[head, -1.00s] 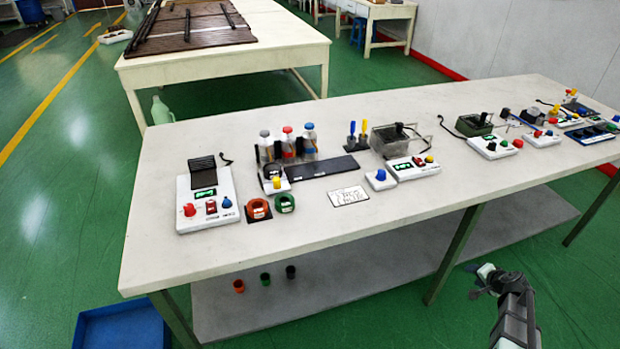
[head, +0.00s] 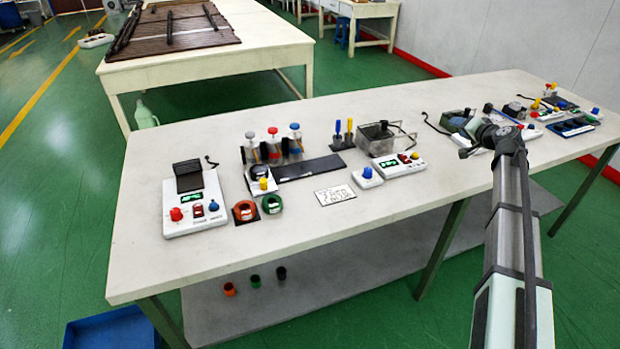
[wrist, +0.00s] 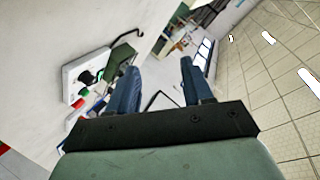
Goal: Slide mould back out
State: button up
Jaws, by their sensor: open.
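My gripper (wrist: 159,80) is open in the wrist view. Its two blue fingers stand apart, with nothing seen held between them. In the head view my arm reaches over the right part of the table, and its wrist end partly hides a green-topped device there; the fingertips are hard to make out. I cannot tell for sure which thing is the mould.
Bottles (head: 274,147) stand in a rack behind the strip. A white scale (head: 190,205) is at the left; a wire-framed bath (head: 380,137) and a control box (head: 398,166) are mid-table. In the wrist view a white knobbed box (wrist: 88,72) lies left of the fingers. The table's front edge is clear.

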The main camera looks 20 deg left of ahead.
jog(key=s+a+f+n+g, duration=0.1)
jog(key=s+a+n+g, duration=0.2)
jog(key=a, duration=0.7)
jog(key=s+a+n+g, duration=0.2)
jog(key=s+a, duration=0.1)
jog(key=a, duration=0.7)
jog(key=n+g+h, duration=0.7)
jog(key=n+h, duration=0.1)
jog(key=n, duration=0.1)
send_near(263, 180)
notch_tip(263, 180, down, 10)
jog(key=shift+s+d+f, duration=0.1)
jog(key=shift+s, duration=0.05)
grip_shut()
